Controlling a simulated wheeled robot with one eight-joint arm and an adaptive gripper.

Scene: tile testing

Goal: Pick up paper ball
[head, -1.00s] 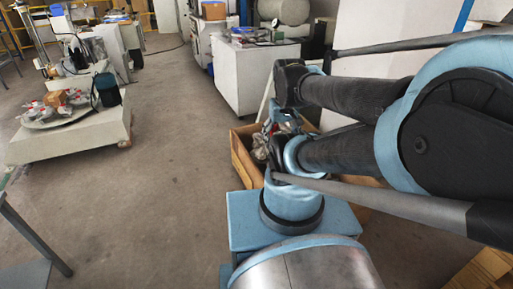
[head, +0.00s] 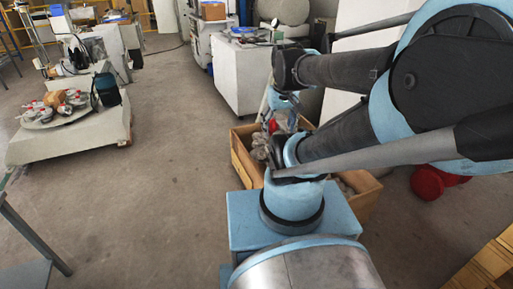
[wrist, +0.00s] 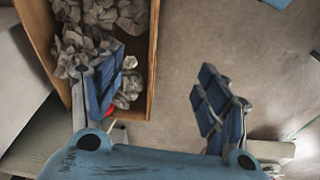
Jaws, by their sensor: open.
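Several crumpled grey-white paper balls (wrist: 78,48) lie in a wooden crate (wrist: 153,62) at the upper left of the wrist view. In the head view the crate (head: 241,163) stands on the floor beyond my base, and some paper balls (head: 260,147) show in it, partly hidden by my arm. My gripper (wrist: 160,88) is open with nothing between its blue fingers. Its left finger overlaps the crate and paper balls in the picture. Its right finger is over bare floor. I cannot tell its height above the crate or whether it touches anything.
A white cabinet (head: 240,80) stands behind the crate. A low pale platform (head: 70,140) with a loaded round tray is at left. A red object (head: 428,182) lies on the floor at right, near wooden slats (head: 490,262). The middle floor is clear.

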